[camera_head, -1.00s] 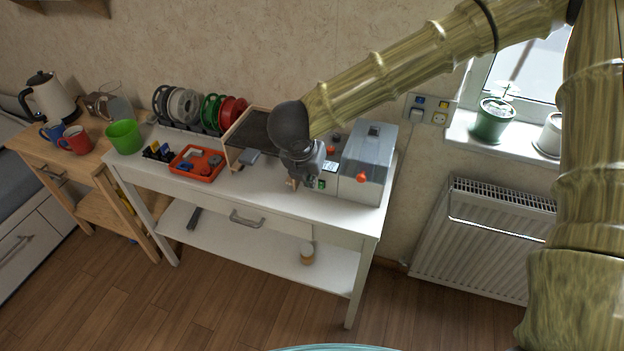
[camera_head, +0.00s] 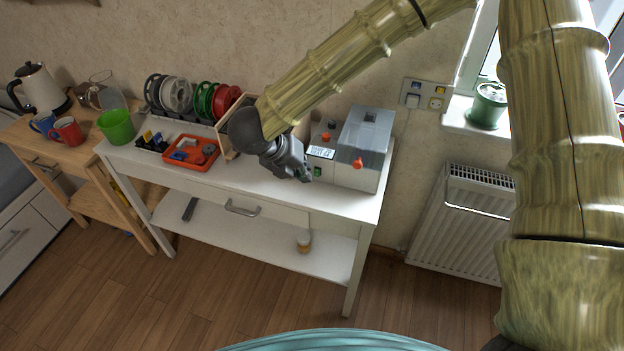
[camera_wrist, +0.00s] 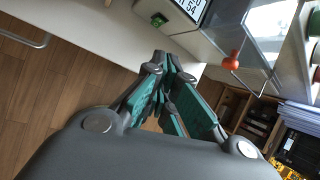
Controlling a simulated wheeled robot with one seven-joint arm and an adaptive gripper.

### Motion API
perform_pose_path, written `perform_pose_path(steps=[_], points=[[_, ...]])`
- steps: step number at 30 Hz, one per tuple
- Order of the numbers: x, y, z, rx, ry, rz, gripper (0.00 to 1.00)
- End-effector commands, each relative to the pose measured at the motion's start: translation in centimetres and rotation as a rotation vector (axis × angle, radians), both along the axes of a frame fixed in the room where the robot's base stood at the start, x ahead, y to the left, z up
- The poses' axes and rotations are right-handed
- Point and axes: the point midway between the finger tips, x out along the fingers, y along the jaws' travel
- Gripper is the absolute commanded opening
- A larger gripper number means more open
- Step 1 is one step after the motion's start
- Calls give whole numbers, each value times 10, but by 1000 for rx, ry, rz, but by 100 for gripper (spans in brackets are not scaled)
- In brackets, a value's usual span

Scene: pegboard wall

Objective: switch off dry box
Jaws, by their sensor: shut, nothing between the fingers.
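The dry box (camera_head: 349,178) stands at the right end of the white table, with a clear grey lid and orange knobs. Its front has a lit display (camera_head: 320,153) and a small green switch (camera_head: 317,172) below it. In the wrist view the green switch (camera_wrist: 159,19) and part of the display (camera_wrist: 190,8) show at the top, with an orange knob (camera_wrist: 231,60) to the right. My gripper (camera_head: 307,177) is shut and empty, just left of the switch; its fingertips (camera_wrist: 170,62) look apart from the switch. Whether the switch is pressed I cannot tell.
A wooden-framed panel is partly hidden behind my arm. A radiator (camera_head: 462,220) and a wall socket (camera_head: 437,103) are at the right.

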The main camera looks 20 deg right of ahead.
Motion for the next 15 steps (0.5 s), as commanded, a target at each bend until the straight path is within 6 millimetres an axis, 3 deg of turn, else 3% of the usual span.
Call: perform_pose_path(steps=[15], points=[[2,20,-30,-392,255,199,0]])
